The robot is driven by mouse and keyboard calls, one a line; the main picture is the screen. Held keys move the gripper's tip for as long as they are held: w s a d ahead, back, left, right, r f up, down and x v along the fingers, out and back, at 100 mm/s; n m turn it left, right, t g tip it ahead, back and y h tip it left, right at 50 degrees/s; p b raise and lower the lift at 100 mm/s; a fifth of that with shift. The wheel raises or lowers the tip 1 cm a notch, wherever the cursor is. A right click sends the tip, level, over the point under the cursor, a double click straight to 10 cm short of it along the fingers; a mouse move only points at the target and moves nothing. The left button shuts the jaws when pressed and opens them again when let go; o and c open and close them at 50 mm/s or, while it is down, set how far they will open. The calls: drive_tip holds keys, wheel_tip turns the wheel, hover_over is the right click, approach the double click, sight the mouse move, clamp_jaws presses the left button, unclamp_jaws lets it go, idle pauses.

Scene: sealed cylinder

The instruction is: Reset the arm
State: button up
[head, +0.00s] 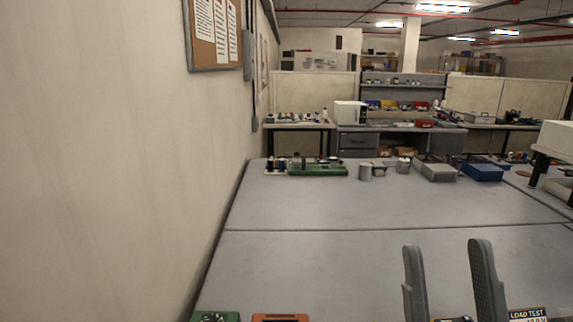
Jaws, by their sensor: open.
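My gripper (448,268) shows at the lower right of the head view. Its two grey fingers point up and stand well apart, with bare table between them, so it is open and empty. The grey table (330,262) lies around and beyond the fingers. The rest of my arm is out of view below the frame.
A green device (214,317), an orange item (281,317) and a labelled load tester (527,314) are cut off at the bottom edge. The wall (110,160) bounds the left. The middle is clear.

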drive_tip(key=s+d+f+m+g+h, duration=0.2)
drive_tip(key=s+f+g, duration=0.2)
drive_tip(key=f, duration=0.5)
drive_tip(key=s+d+f+m+g+h, duration=0.2)
drive_tip(key=s+f+g, duration=0.15)
drive_tip(key=f, duration=0.55)
drive_tip(key=s+d+f+m+g+h, duration=0.1)
drive_tip(key=s+f+m+g+h, duration=0.2)
drive_tip(key=f, duration=0.6)
drive_tip(key=s+f+n+g+y, duration=0.3)
drive_tip(key=s+f, duration=0.3)
drive_tip(key=s, duration=0.6)
drive_tip(key=shift+d+g, duration=0.25)
drive_tip(key=shift+g, duration=0.2)
